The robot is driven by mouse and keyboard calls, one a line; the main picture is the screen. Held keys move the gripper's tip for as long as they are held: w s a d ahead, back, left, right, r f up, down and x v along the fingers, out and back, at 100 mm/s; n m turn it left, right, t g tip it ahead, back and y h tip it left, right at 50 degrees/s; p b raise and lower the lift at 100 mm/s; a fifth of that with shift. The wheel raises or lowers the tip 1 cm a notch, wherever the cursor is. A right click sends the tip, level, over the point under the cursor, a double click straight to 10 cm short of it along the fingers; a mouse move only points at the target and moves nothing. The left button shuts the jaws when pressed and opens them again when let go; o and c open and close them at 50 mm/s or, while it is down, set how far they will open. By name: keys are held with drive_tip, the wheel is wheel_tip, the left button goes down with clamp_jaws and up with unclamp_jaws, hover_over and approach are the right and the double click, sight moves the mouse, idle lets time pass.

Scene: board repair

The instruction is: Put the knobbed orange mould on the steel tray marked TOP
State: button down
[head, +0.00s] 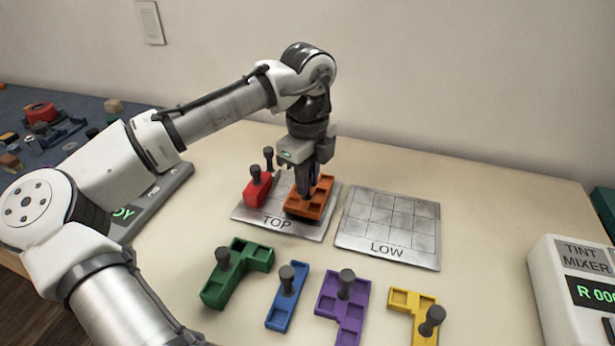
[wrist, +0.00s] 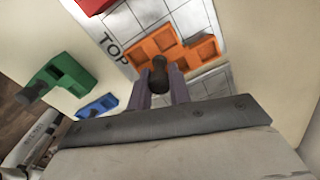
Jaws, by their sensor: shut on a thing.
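The orange mould (head: 322,188) is over the right part of the steel tray marked TOP (head: 243,216) in the head view. It also shows in the wrist view (wrist: 157,42), with its dark knob (wrist: 159,72) between my fingers. My gripper (head: 307,190) is shut on this knob from above. The mould looks level and very near the tray; I cannot tell whether it touches. A red mould (head: 258,188) with dark knobs sits at the left of the same tray, beside the orange one.
The LOW tray (head: 390,222) is empty, to the right. Green (head: 229,280), blue (head: 287,300), purple (head: 343,300) and yellow (head: 405,298) knobbed moulds lie in front. A tint mixer (head: 575,290) stands at right. A blue mat (head: 75,110) with small parts lies at far left.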

drive_tip(key=shift+f, duration=0.5)
idle(0.5)
drive_tip(key=c, duration=1.2)
unclamp_jaws()
wheel_tip(320, 180, up, 14)
drive_tip(key=p, duration=0.2)
drive_tip(key=shift+f, duration=0.1)
